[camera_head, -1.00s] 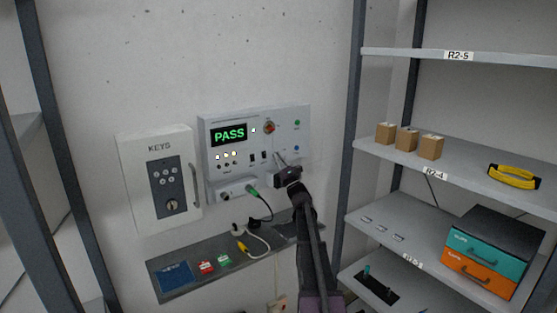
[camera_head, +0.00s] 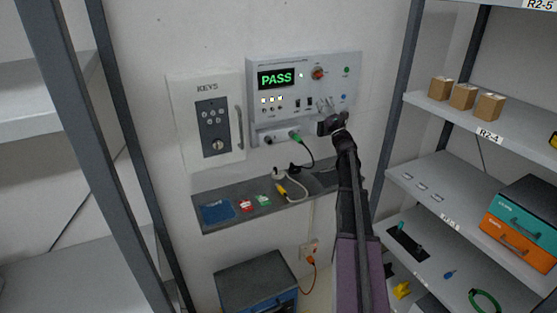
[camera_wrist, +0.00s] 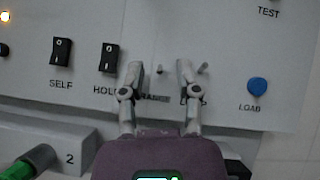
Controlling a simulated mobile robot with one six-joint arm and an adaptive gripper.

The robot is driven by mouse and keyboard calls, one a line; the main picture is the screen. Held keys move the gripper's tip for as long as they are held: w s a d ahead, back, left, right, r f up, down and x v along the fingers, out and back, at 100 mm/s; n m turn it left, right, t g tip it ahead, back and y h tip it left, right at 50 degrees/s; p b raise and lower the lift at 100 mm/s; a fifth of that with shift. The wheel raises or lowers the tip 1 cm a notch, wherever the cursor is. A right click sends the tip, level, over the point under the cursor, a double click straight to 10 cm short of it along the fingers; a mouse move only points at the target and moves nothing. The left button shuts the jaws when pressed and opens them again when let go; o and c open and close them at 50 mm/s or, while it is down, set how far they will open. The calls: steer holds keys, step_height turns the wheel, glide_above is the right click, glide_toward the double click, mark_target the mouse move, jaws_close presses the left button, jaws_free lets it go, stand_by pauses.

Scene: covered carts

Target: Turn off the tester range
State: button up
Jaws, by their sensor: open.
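The tester (camera_head: 352,72) is a pale wall panel with a green PASS display (camera_head: 276,78). In the wrist view, a small metal toggle (camera_wrist: 160,70) stands above the RANGE label (camera_wrist: 152,98), which is partly covered. My gripper (camera_wrist: 158,70) is open, with one finger on each side of this toggle; whether either touches it I cannot tell. A second small toggle (camera_wrist: 203,68) is just right of the right finger, its label partly hidden. In the head view my gripper (camera_head: 325,108) is at the panel's lower right, hiding the range toggle.
Black rocker switches marked SELF (camera_wrist: 61,52) and HOLD (camera_wrist: 109,57) are left of my fingers. A blue LOAD button (camera_wrist: 257,86) is to the right. A green plug (camera_wrist: 30,163) is low at left. A key cabinet (camera_head: 208,125) and narrow shelf (camera_head: 225,190) are nearby.

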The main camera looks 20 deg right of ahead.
steer(key=shift+s+r+m+g+h+p, duration=0.1)
steer(key=shift+r+m+g+h+p, duration=0.2)
steer(key=shift+g+p, duration=0.95)
steer(key=shift+s+r+g+h+p, duration=0.1)
steer(key=shift+r+g+p, duration=0.45)
steer(key=shift+p, duration=1.3)
steer(key=g+p, duration=0.1)
steer(key=p, duration=0.1)
steer(key=g+p, duration=0.2)
steer(key=p, duration=0.1)
steer(key=shift+r+h, duration=0.25)
steer(key=shift+h, duration=0.15)
steer(key=g+p, duration=0.1)
steer(key=p, duration=0.1)
steer(key=shift+p, duration=0.35)
steer(key=s+d, duration=0.1)
steer(key=s, duration=1.3)
steer(key=a+f+n+g+y, duration=0.1)
steer(key=a+f+n+g, duration=0.2)
steer(key=a, duration=0.6)
steer(key=a+f+n+g+y+b, duration=0.1)
steer(key=a+f+n+g+y, duration=0.1)
steer(key=a+f+n, duration=0.4)
steer(key=s+a+f+n+g+y+b, duration=0.1)
steer(key=a+f+n+g, duration=0.3)
steer(key=a+n, duration=0.4)
steer(key=shift+a+f+g, duration=0.25)
steer(key=shift+a+g, duration=0.25)
steer(key=shift+a, duration=1.95)
